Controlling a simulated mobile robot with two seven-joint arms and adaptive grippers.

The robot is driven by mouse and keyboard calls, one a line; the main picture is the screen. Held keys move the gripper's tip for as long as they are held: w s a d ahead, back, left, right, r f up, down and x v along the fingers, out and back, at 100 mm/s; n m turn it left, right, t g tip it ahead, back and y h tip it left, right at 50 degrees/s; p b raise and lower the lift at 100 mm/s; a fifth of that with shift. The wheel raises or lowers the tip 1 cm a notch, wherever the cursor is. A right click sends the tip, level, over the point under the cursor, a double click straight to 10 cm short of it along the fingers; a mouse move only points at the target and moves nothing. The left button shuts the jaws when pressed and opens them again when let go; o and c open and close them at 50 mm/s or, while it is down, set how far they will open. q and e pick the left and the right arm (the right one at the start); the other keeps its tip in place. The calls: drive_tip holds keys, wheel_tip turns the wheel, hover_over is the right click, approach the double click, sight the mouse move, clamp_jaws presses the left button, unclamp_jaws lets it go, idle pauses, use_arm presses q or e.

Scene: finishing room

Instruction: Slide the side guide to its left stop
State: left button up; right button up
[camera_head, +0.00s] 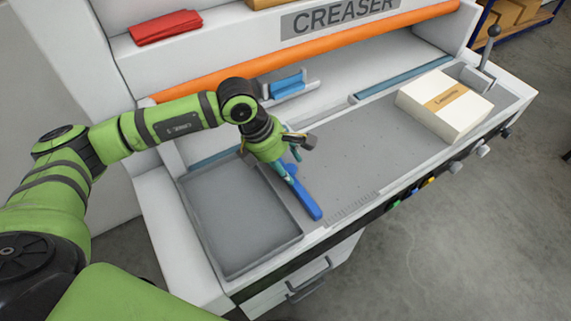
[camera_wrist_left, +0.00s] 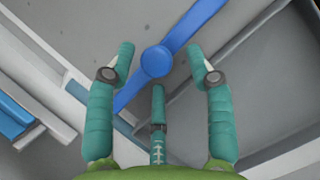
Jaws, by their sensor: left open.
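The side guide is a blue bar (camera_head: 306,203) lying across the grey bed of the creaser, just right of a recessed grey tray. In the left wrist view the bar (camera_wrist_left: 195,22) runs diagonally and carries a round blue knob (camera_wrist_left: 157,61). My left gripper (camera_head: 287,155) is over the bar's far part and hides the knob in the head view. In the wrist view its teal fingers (camera_wrist_left: 160,62) are spread open, with the knob between them and gaps visible on both sides. Whether they are down at knob height is hard to tell. My right gripper is not in view.
The empty grey tray (camera_head: 240,267) is left of the guide. A wrapped paper stack (camera_head: 436,113) and an upright lever (camera_head: 488,52) are at the right end. A blue piece in a white holder (camera_head: 288,84) stands behind the gripper. The bed (camera_head: 365,150) between guide and stack is clear.

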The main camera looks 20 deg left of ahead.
use_arm(q)
drive_tip(key=v, duration=1.1)
drive_tip(key=shift+a+r, duration=0.2)
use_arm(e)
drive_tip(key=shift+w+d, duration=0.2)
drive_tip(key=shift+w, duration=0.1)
use_arm(q)
drive_tip(key=shift+s, duration=0.1)
